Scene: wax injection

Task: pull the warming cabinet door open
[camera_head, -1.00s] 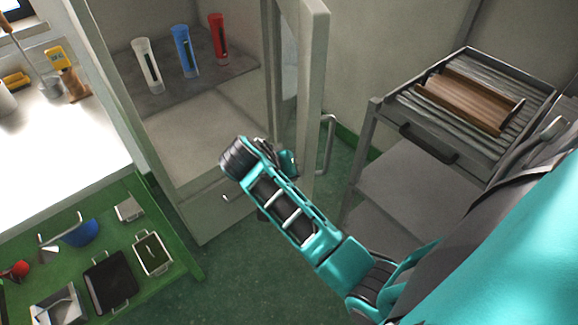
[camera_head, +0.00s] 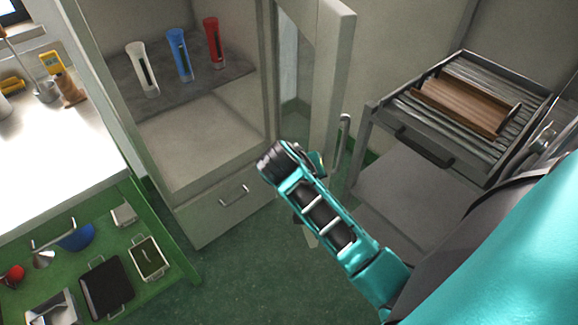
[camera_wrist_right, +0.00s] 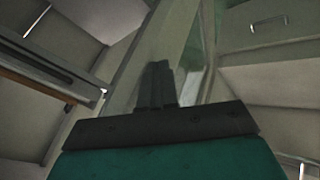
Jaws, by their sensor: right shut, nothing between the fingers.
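The warming cabinet (camera_head: 185,205) is pale grey. Its door (camera_head: 334,75), a pale frame around a glass panel, stands well open, swung out to the right. The door's bar handle (camera_head: 343,145) is on its right-hand face. My right arm reaches up from the lower right in the head view, its wrist in front of the door's lower part. The fingers are mostly hidden there. In the right wrist view my right gripper (camera_wrist_right: 157,75) is shut and empty, in front of a pale panel. I cannot tell whether it touches the door. My left gripper is out of view.
White, blue (camera_head: 179,55) and red tubes stand on the cabinet shelf. A closed drawer (camera_head: 232,200) is below. A grey rack (camera_head: 400,190) with a slatted tray top stands right of the door. A green bench (camera_head: 190,268) with trays is at left. Green floor lies between.

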